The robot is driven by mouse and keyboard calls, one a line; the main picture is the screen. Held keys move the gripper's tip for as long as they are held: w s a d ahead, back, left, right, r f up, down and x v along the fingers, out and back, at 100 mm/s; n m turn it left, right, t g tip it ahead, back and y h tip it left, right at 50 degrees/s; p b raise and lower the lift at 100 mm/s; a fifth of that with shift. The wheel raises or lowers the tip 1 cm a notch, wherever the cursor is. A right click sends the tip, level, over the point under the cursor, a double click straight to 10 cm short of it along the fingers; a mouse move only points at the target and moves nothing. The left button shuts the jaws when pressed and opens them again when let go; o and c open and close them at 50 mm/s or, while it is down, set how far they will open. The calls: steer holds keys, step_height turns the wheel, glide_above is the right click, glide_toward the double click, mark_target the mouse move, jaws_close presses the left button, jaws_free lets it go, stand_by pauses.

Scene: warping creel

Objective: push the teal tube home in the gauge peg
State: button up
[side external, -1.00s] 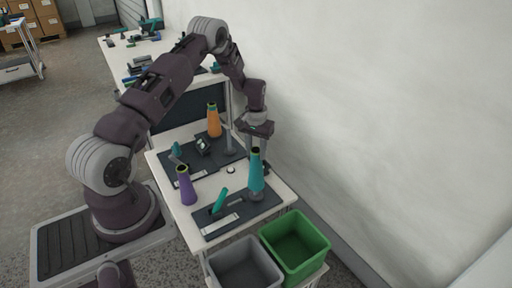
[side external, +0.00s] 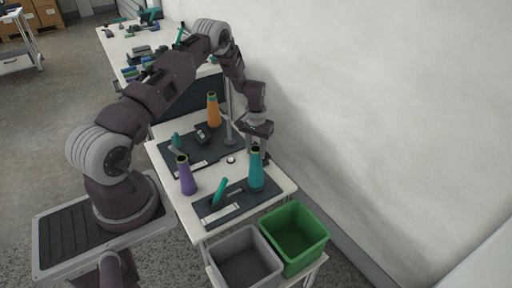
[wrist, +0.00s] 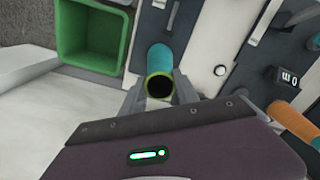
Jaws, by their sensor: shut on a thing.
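The teal tube (side external: 256,172) stands upright at the right of the near dark board (side external: 214,214), its open top facing up. It also shows in the wrist view (wrist: 161,58), with its green-rimmed mouth toward the camera. My gripper (side external: 256,146) is above the board with its fingers down at the tube's upper end. In the wrist view, the gripper (wrist: 160,90) has one finger on each side of the tube and is shut on it. The gauge peg under the tube is hidden, so I cannot tell how deep the tube sits.
A purple tube (side external: 186,175) stands to the left and an orange tube (side external: 213,110) at the back. A grey upright peg (side external: 228,132) is on the far board. A teal lever (side external: 219,191) rises from the near board. Green (side external: 294,236) and grey (side external: 245,261) bins stand in front.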

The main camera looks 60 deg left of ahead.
steer(key=shift+f, duration=0.5)
steer(key=o, duration=1.5)
steer(key=shift+r, duration=3.5)
step_height(320, 180, up, 7)
steer(key=shift+r, duration=0.1)
